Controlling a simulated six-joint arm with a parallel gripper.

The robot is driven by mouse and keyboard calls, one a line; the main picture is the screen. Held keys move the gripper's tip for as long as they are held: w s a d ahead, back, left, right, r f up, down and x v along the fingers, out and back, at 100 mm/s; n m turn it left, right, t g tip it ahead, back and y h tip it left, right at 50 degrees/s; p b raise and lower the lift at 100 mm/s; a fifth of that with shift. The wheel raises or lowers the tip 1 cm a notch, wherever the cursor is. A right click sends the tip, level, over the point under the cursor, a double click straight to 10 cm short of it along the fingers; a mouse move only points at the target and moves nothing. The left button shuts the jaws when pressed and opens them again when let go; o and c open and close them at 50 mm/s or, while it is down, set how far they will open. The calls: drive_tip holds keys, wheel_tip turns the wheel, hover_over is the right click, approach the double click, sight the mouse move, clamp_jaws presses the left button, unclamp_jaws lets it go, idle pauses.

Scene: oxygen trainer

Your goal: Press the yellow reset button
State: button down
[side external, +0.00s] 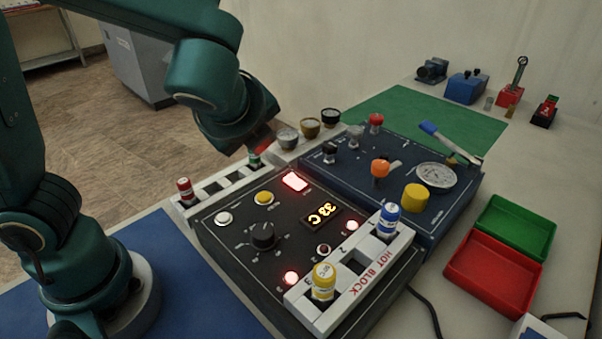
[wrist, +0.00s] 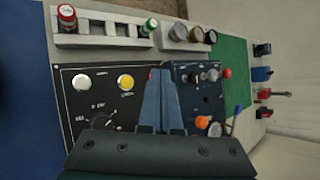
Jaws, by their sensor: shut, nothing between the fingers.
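The yellow button (side external: 264,198) sits on the black panel (side external: 215,238), between a white button (side external: 223,218) and a lit red-white lamp (side external: 295,181). In the wrist view the yellow button (wrist: 125,81) is just left of my fingers, apart from them, with the white button (wrist: 82,82) farther left. My gripper (wrist: 162,74) is shut and empty. In the side view my wrist hangs above the rear edge of the panel, beyond the yellow button; the fingertips are hard to make out there. The fingers hide part of the panel in the wrist view.
A white rack (side external: 225,186) with capped vials stands behind the panel. The hot block (side external: 338,290) holds a yellow vial (side external: 323,281) and a blue vial (side external: 388,219) in front. A blue panel (side external: 335,185) with raised knobs adjoins on the right. Red (side external: 492,272) and green trays lie farther right.

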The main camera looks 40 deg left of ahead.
sight(264, 200)
drive_tip(key=shift+f, duration=4.2)
drive_tip(key=shift+f, duration=0.1)
drive_tip(key=shift+f, duration=0.3)
drive_tip(key=shift+f, duration=0.35)
drive_tip(key=shift+r, duration=0.8)
drive_tip(key=shift+r, duration=0.1)
drive_tip(key=shift+r, duration=2.45)
